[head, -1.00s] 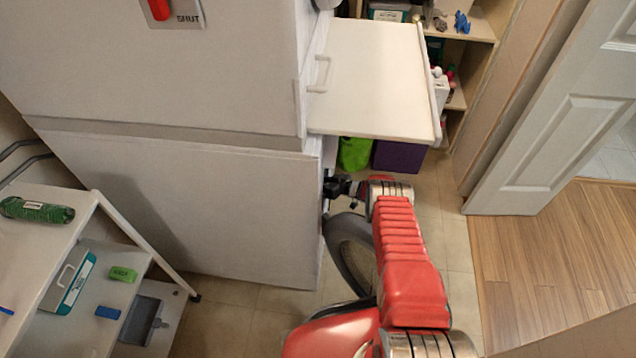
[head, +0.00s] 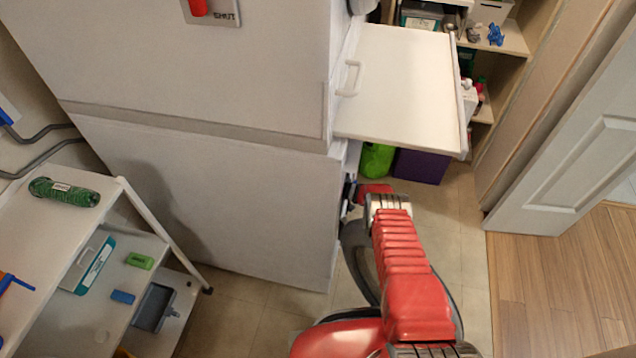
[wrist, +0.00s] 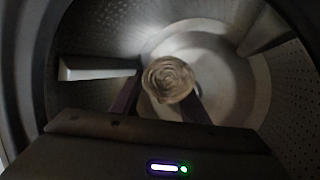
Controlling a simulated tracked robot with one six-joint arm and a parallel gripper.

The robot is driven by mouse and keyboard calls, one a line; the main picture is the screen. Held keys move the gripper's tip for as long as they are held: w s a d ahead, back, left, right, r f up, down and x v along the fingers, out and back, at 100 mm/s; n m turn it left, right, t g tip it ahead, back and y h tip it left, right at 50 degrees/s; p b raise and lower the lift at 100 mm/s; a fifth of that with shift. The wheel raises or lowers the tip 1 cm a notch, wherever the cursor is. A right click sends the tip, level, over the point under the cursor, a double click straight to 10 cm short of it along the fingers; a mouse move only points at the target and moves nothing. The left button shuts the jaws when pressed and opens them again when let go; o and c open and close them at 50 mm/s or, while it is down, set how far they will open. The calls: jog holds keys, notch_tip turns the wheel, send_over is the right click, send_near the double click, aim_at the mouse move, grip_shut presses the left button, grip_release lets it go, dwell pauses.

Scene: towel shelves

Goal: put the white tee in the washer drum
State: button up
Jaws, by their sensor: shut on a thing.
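The white tee (wrist: 168,78) shows in the wrist view as a pale, rolled bundle, greyish in the dim light. My gripper (wrist: 165,100) is shut on it, with a dark finger at each side. Both are inside the washer drum (wrist: 95,35), whose perforated metal walls surround them. The bundle is in front of the drum's pale round back; whether it touches the drum cannot be told. In the head view my arm reaches into the front of the lower white machine (head: 230,200), and the tee and fingertips are hidden there.
A grey curved ring (head: 357,262), seemingly the open round door, stands beside my arm. A white panel with a handle (head: 400,85) juts out above. A purple box (head: 420,165) is behind. A white trolley (head: 120,250) stands at left. A drum paddle (wrist: 95,68) projects at left.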

jog(key=shift+w+a, duration=0.2)
jog(key=shift+a, duration=0.5)
jog(key=shift+w+a, duration=0.25)
jog(key=shift+a, duration=0.4)
jog(key=shift+w+a, duration=0.2)
jog(key=shift+a, duration=0.5)
jog(key=o, duration=1.2)
jog(key=s+d+r, duration=0.1)
jog(key=s+d, duration=0.2)
jog(key=d, duration=0.6)
jog(key=s+d+r, duration=0.1)
jog(key=s+d, duration=0.2)
jog(key=d, duration=0.7)
jog(key=shift+s, duration=0.2)
